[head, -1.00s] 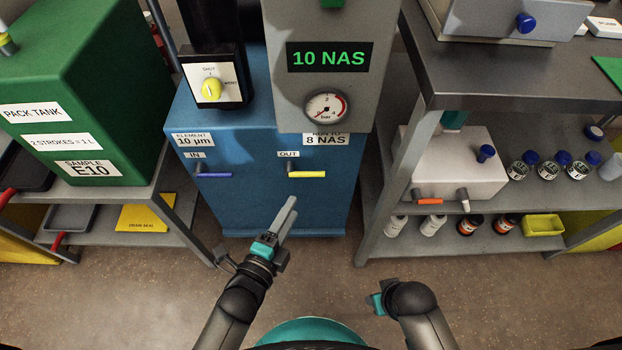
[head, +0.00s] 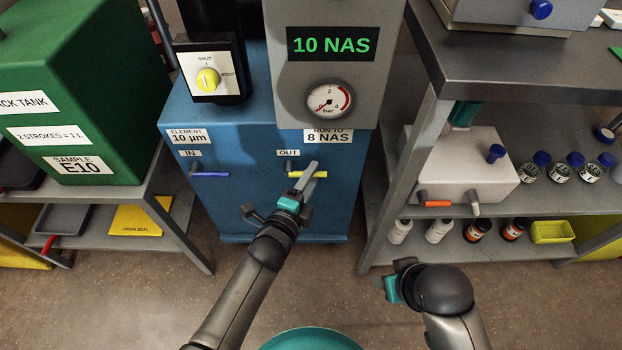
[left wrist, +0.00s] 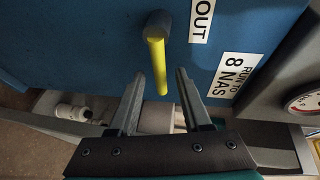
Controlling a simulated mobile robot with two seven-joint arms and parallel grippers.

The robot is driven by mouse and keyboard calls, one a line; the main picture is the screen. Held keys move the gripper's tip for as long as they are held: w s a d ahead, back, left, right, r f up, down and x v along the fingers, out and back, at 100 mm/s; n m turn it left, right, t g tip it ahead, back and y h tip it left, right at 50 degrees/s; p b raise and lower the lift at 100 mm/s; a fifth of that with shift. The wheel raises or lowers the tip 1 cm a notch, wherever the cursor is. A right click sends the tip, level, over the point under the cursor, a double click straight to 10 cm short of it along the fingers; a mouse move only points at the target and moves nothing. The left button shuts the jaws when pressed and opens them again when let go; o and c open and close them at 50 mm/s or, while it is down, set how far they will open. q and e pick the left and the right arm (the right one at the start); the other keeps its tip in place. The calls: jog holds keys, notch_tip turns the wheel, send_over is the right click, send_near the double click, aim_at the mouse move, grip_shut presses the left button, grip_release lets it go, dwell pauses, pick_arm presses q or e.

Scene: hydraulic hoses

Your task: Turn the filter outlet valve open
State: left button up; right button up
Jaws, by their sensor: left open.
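The outlet valve is a yellow lever (head: 322,174) under the OUT label (head: 288,153) on the blue filter cabinet (head: 230,215). It lies horizontal in the head view, its free end to the right. My left gripper (head: 309,168) is open in front of it, and its fingers hide part of the lever. In the left wrist view the yellow lever (left wrist: 157,65) shows with its free end between the open fingertips of my left gripper (left wrist: 160,76). No contact with either finger is visible. My right gripper (head: 394,280) is low at the right, away from the cabinet; its jaws are unclear.
A blue IN lever (head: 210,175) sits left of the yellow one. Above are a yellow selector knob (head: 207,79) and a pressure gauge (head: 329,99). A green tank (head: 75,100) stands left. A metal shelf (head: 437,130) with bottles stands right.

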pick_arm(q)
jog(key=shift+w, duration=0.1)
grip_shut()
dwell(0.4)
dwell(1.1)
